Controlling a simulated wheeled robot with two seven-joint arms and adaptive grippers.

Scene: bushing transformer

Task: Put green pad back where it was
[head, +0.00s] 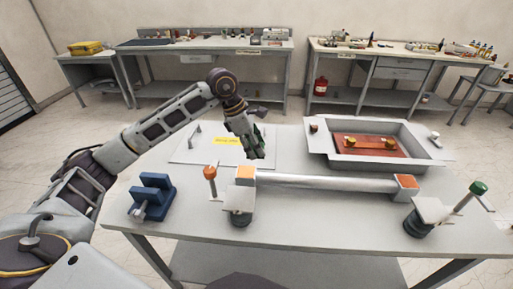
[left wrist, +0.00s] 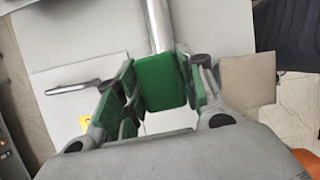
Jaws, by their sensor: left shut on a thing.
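My left gripper (head: 250,143) hangs over the middle of the table, fingers pointing down. It is shut on the green pad (left wrist: 161,82), a green block between its fingers in the left wrist view. In the head view the fingers mostly hide the pad. A metal bar (head: 325,182) lies below and right of the gripper, with an orange block (head: 245,174) at its left end and another orange block (head: 406,181) at its right end. In the left wrist view the bar (left wrist: 157,25) shows beyond the pad. My right gripper is not in view.
A white panel with a yellow label (head: 227,141) lies behind the gripper. A grey tray (head: 318,140) holds a red-brown plate at the back right. A blue stand (head: 152,195), an orange-handled clamp (head: 210,173) and a green-handled clamp (head: 477,188) stand along the front.

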